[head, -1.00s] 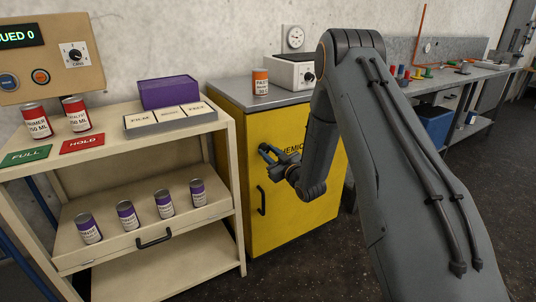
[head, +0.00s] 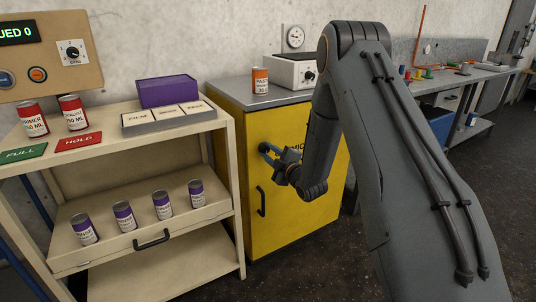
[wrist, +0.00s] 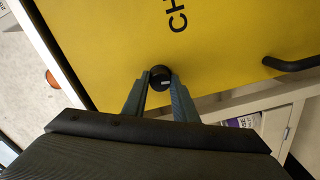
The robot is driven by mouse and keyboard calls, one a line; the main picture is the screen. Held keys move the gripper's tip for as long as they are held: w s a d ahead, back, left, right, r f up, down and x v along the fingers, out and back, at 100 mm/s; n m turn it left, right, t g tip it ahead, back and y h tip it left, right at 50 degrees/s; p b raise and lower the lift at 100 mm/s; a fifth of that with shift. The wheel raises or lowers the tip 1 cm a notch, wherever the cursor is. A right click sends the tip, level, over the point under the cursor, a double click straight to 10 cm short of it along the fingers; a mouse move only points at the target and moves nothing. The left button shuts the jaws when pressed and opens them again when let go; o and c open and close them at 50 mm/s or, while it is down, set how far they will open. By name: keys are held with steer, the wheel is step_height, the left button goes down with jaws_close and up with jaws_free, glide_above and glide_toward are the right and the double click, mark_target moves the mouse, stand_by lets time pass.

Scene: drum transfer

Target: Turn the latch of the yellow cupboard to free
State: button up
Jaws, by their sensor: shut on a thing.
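The yellow cupboard (head: 300,195) stands in the middle of the head view, with its door closed. The latch (wrist: 160,75) is a small round black knob on the yellow door, with a small white mark, in the wrist view. My gripper (wrist: 160,88) is at the door with its two fingers on either side of the knob, shut on it. In the head view my gripper (head: 266,150) is at the upper left of the door and hides the latch. The black door handle (head: 261,201) is below it; it also shows in the wrist view (wrist: 292,64).
A beige shelf unit (head: 236,190) with several cans stands close to the left of the cupboard. An orange-labelled can (head: 260,80) and a white device (head: 292,72) are on the cupboard top. Open floor (head: 330,265) lies in front.

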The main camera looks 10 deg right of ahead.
steer(key=shift+n, duration=1)
steer(key=o, duration=1)
steer(key=shift+o, duration=0.2)
steer(key=v, duration=0.8)
steer(key=shift+b, duration=0.3)
